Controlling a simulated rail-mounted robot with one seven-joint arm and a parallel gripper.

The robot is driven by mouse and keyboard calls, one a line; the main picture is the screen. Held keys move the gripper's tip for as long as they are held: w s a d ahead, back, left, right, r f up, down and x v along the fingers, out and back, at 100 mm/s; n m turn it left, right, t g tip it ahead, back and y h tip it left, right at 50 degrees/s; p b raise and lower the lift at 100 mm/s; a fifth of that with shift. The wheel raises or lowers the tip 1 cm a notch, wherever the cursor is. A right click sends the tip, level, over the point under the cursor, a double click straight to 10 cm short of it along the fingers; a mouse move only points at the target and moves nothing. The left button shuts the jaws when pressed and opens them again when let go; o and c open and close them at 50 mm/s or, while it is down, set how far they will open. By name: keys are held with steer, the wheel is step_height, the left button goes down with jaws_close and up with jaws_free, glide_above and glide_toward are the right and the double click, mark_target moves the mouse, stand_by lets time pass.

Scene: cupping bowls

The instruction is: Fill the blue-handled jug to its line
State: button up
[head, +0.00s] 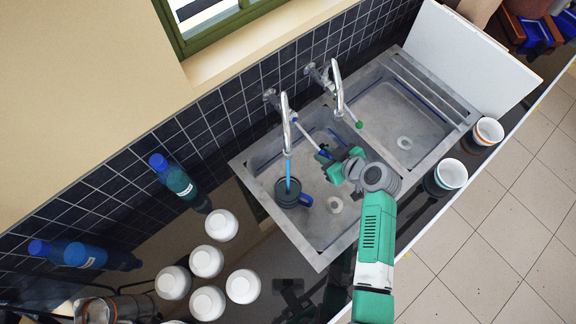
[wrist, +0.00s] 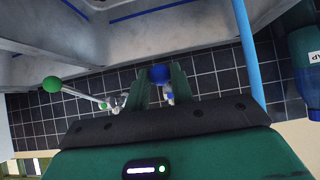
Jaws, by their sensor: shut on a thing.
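The blue-handled jug (head: 288,194), a dark jug, stands in the left sink basin under the left tap (head: 286,122). A blue stream of water (head: 288,172) runs from this tap into the jug; it also shows in the wrist view (wrist: 247,50). The water level and the line cannot be made out. My gripper (head: 327,155) is at the end of the left tap's lever (head: 308,135), to the right of the jug. In the wrist view, my gripper (wrist: 160,82) is shut on the lever's blue knob (wrist: 159,74).
The right tap (head: 337,88) has a lever with a green knob (head: 359,125), free of my gripper. Several white-lidded containers (head: 206,261) and blue-capped bottles (head: 175,178) stand left of the sink (head: 325,252). Two cups (head: 450,174) stand on the right front edge.

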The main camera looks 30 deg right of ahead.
steer(key=shift+w+f+b, duration=0.15)
steer(key=shift+f+b, duration=0.45)
steer(key=shift+f, duration=0.15)
steer(key=shift+w+f+b, duration=0.15)
steer(key=shift+f+b, duration=0.4)
steer(key=shift+f, duration=0.15)
steer(key=shift+r, duration=0.1)
steer(key=o, duration=0.9)
steer(key=p+v, duration=0.1)
steer(key=v, duration=0.6)
steer(key=shift+s+r, duration=0.25)
steer(key=shift+s, duration=0.05)
